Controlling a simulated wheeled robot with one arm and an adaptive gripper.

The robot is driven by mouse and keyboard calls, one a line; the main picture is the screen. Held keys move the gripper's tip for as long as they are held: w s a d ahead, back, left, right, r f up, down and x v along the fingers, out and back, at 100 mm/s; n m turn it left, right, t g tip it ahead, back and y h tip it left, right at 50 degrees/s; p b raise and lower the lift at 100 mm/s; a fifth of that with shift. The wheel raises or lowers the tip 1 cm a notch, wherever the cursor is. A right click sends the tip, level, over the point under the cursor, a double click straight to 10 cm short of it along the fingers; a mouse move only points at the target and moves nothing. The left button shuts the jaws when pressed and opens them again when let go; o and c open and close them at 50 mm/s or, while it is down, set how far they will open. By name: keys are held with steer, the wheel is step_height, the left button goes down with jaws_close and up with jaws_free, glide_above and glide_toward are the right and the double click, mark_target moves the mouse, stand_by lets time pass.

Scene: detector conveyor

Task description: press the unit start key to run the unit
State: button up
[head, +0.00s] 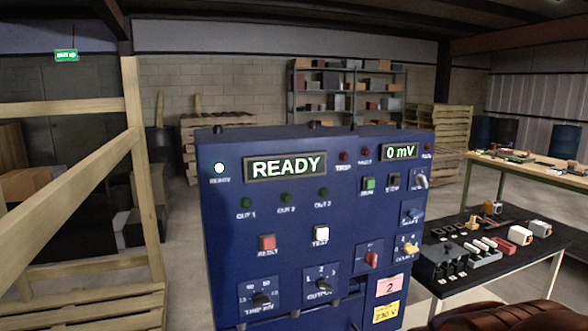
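A blue control unit (222,270) stands upright straight ahead in the head view. Its large display (285,167) reads READY, and a small display (399,151) reads 0 mV. A green key (369,184), with a small label that seems to read RUN, sits at the upper right of the panel. A black key (393,181) is just right of it. A red key (267,242) and a white key (321,234) sit lower down. My gripper is not seen in this view.
The panel also has a black rotary knob (262,300), a red switch (371,259) and a yellow knob (411,249). A black-topped table (475,270) with small parts stands close at right. A wooden frame (135,130) is at left. Shelves and pallets stand behind.

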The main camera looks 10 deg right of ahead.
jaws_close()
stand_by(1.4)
